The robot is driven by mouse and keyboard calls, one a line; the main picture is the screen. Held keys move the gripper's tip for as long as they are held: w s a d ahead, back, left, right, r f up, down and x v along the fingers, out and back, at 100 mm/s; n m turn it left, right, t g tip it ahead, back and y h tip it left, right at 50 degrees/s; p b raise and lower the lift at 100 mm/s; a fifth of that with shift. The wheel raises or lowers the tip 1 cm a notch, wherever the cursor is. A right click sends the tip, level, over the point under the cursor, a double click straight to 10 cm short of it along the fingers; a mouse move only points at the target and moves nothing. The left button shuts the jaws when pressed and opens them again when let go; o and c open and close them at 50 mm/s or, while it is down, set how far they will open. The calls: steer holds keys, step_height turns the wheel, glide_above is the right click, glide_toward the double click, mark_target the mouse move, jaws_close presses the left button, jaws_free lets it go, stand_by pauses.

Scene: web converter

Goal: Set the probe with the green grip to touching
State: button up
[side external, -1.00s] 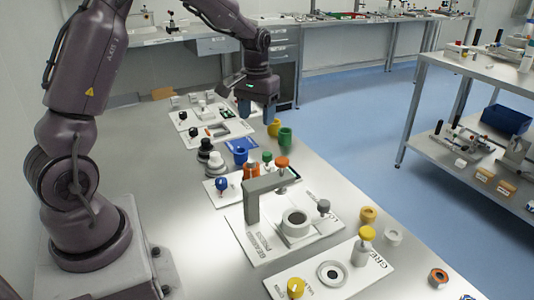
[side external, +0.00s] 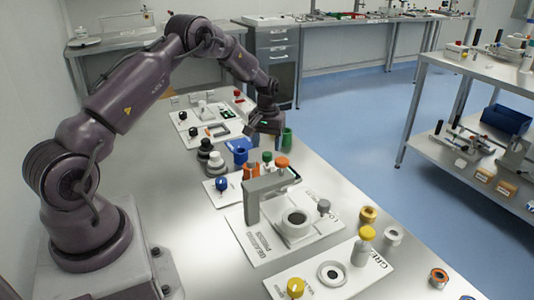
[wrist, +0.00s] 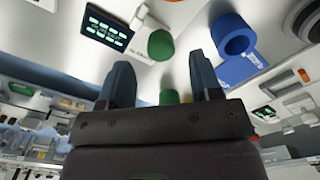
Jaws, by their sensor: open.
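My gripper (side external: 266,136) is open and empty above the far part of the bench. In the wrist view its two dark fingers (wrist: 162,80) stand apart with nothing held between them. A green rounded piece (wrist: 160,45) shows beyond the fingertips, beside a white panel with a lit display (wrist: 105,30); it may be the probe's green grip. A second green piece (wrist: 170,97) shows between the fingers, apart from them. In the side view a green-topped piece (side external: 267,157) stands near the orange parts. I cannot tell whether a probe tip touches anything.
A blue cup (wrist: 235,35) and a green cup (side external: 287,137) stand close to my gripper. Black knobbed pieces (side external: 205,147) stand to the left. A blue-knobbed piece (side external: 221,183) is left of the press.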

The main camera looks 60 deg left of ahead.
mark_target(267, 154)
steer(key=shift+f, duration=1.95)
jaws_close()
steer(key=shift+s, duration=1.35)
